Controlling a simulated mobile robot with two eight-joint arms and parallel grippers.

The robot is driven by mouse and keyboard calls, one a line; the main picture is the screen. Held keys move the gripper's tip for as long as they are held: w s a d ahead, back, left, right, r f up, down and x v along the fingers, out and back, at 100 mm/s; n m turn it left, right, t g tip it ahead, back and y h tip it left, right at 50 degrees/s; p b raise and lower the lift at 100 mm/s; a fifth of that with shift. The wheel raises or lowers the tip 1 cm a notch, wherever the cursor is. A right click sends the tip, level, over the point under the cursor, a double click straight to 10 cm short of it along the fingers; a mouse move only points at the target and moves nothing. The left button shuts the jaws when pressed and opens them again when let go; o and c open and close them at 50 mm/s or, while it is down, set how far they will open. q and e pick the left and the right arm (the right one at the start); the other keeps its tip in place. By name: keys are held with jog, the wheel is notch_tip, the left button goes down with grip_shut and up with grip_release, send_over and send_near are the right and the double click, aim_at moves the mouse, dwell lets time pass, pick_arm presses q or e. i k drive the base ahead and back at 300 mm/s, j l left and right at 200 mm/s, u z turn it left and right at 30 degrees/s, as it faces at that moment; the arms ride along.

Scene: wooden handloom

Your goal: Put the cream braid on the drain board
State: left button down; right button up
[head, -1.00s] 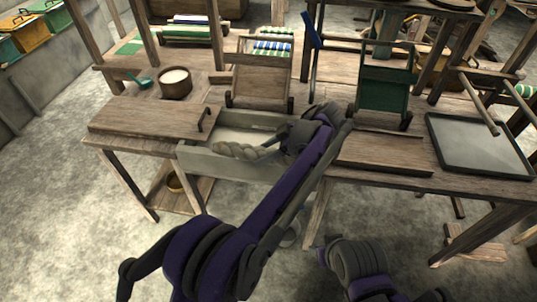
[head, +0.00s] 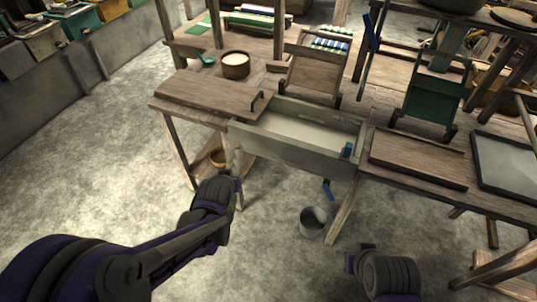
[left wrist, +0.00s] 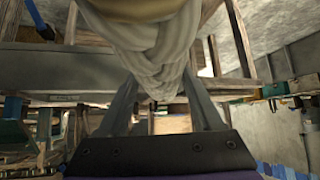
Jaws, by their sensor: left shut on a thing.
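The cream braid (head: 235,158) is a thick twisted rope, partly hidden at its lower end by my left gripper in the head view. My left gripper (head: 231,174) is shut on it and holds it just off the near left end of the grey trough (head: 290,147). In the left wrist view the braid (left wrist: 155,50) fills the upper middle, between the fingers. A flat wooden board with a dark handle (head: 205,92) lies left of the trough, and a rimmed wooden board (head: 418,160) lies right of it. I cannot tell which is the drain board.
A brown bowl with white contents (head: 235,66) stands behind the left board. A grey bucket (head: 314,220) is on the floor. A dark tray (head: 506,164) lies far right.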

aim_at(418, 156)
jog(key=l+u, duration=0.1)
jog(key=l, duration=0.35)
jog(key=k+l, duration=0.1)
jog(key=l, duration=0.4)
jog(key=l+u, duration=0.15)
jog(key=l, duration=0.3)
jog(key=k+l, duration=0.1)
jog(key=l, duration=0.35)
jog(key=k+l+u, duration=0.15)
jog(key=l, duration=0.8)
jog(key=k+l+u, duration=0.15)
jog(key=l, duration=0.3)
jog(key=i+l, duration=0.2)
jog(key=l, duration=0.2)
jog(key=i, duration=0.7)
